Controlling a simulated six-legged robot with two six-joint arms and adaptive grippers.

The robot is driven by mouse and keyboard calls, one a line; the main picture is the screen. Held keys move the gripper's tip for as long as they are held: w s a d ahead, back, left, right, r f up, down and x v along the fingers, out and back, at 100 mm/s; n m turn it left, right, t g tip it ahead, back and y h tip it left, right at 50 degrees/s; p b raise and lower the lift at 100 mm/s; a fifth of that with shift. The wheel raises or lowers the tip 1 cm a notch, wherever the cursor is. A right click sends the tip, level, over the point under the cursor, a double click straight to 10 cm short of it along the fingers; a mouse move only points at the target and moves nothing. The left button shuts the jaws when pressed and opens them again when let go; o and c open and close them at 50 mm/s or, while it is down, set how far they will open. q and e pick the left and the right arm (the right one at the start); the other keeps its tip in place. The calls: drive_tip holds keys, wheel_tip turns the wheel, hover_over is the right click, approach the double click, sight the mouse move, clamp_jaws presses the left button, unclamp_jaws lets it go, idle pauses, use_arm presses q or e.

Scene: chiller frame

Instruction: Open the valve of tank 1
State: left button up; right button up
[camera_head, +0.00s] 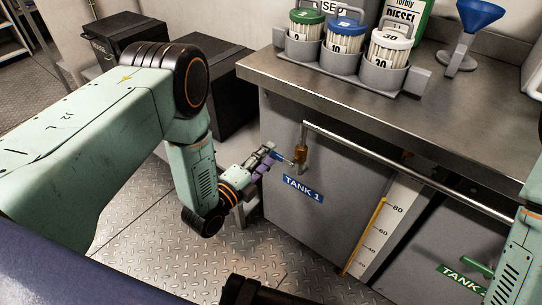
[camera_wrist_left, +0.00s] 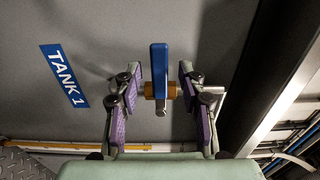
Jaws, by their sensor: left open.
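The tank 1 valve is on the front of the grey cabinet, above the blue TANK 1 label (camera_head: 303,189). Its brass body (camera_head: 301,153) shows in the head view, beside the tip of my left gripper (camera_head: 270,155). In the left wrist view the blue valve handle (camera_wrist_left: 159,75) stands upright in the picture on its brass part (camera_wrist_left: 168,90). My left gripper (camera_wrist_left: 154,95) is open, with one purple-padded finger on each side of the handle and gaps between. The label (camera_wrist_left: 64,76) lies left of the fingers. My right gripper is not seen.
A metal rail (camera_head: 400,168) runs along the cabinet front, right of the valve. The countertop (camera_head: 300,85) holds a rack (camera_head: 340,68) of filter canisters and a blue funnel (camera_head: 478,15). A level gauge (camera_head: 385,225) and a green-labelled tank valve (camera_head: 480,268) are lower right. Black cases (camera_head: 125,38) stand behind my left arm.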

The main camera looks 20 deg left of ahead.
use_arm(q)
drive_tip(key=shift+x, duration=1.1)
clamp_jaws()
